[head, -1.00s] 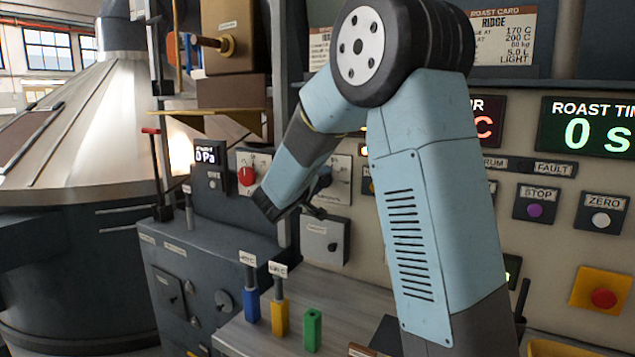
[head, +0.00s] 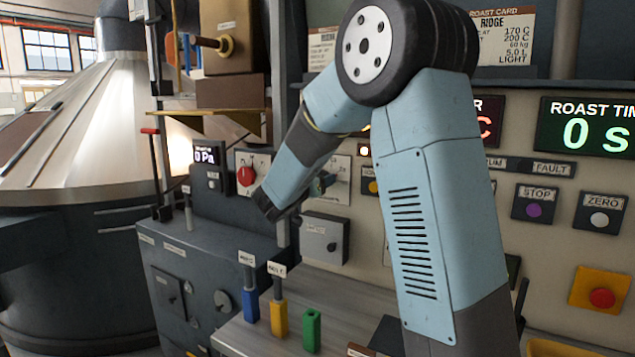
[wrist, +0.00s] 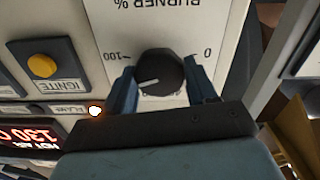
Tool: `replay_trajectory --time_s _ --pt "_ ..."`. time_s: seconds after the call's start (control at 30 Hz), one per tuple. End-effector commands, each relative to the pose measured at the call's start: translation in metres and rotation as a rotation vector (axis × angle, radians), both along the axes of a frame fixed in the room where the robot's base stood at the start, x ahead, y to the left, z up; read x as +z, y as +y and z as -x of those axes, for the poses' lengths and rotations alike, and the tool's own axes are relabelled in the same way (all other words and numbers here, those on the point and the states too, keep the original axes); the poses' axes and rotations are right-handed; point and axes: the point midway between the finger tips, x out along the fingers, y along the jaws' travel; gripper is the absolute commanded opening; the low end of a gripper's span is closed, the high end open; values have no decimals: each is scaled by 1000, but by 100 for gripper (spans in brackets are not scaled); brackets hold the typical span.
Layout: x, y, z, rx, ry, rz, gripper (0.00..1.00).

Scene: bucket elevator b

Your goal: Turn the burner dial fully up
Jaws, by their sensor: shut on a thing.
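The burner dial (wrist: 160,74) is a round black knob with a white pointer line, on a pale panel marked "BURNER %". In the wrist view the lettering is upside down, with 100 at the dial's left and 0 at its right. The pointer line points left and slightly down in that view, just beyond the 100 side. My gripper (wrist: 164,84) has one finger on each side of the dial and is shut on it. In the head view my forearm partly hides the burner panel (head: 342,189), and the fingers are small there.
A yellow ignite button (wrist: 46,66) and a lit lamp (wrist: 95,111) lie beside the burner panel. A red knob (head: 246,176) is on the panel left of my wrist. A grey box (head: 322,238) is below. Blue, yellow and green handles (head: 312,330) stand in front.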

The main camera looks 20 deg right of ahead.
Motion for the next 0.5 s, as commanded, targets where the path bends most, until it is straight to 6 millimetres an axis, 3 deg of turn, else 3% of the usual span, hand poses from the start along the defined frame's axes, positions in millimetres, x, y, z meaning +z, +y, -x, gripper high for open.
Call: replay_trajectory --time_s 0.5 --pt "-3 -2 1 -3 -275 -281 26"
